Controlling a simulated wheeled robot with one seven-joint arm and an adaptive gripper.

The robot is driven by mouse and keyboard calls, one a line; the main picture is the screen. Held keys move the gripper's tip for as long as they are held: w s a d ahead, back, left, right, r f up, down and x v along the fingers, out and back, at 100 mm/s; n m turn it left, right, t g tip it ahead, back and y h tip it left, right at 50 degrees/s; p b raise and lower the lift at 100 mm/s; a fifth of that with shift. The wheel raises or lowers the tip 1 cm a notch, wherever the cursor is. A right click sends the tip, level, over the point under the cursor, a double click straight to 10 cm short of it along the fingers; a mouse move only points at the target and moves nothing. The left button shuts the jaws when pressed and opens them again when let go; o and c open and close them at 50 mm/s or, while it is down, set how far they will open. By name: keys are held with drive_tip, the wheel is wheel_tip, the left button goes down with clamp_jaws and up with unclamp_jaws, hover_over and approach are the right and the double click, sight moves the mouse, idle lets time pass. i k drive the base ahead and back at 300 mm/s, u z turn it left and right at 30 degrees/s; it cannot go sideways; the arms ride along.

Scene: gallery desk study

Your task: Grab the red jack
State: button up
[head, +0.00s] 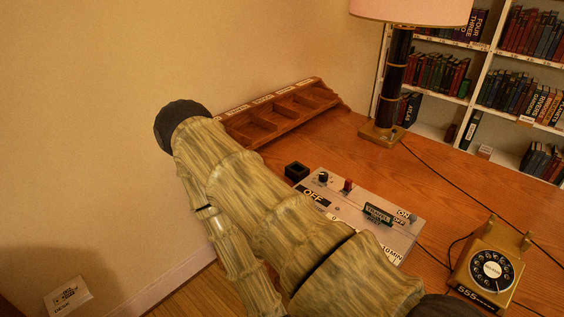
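A small red piece (347,186), which looks like the red jack, stands upright on the top of a grey control box (336,208) on the desk. It is near the box's far edge, to the right of a black knob (323,178). My arm, with a bamboo-like surface, crosses the picture's lower middle and covers the box's near left part. My gripper's fingers do not show, and nothing visible touches the red piece.
The wooden desk (455,187) also bears an open black cube (296,171), a wooden tray with compartments (262,128), a lamp (400,75) and a rotary phone (488,268). Dark cords run across the right side. Bookshelves (482,60) stand behind.

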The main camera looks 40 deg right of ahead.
sight(348, 182)
drive_tip(key=u, duration=0.3)
drive_tip(key=k, duration=0.95)
drive_tip(key=z, duration=0.9)
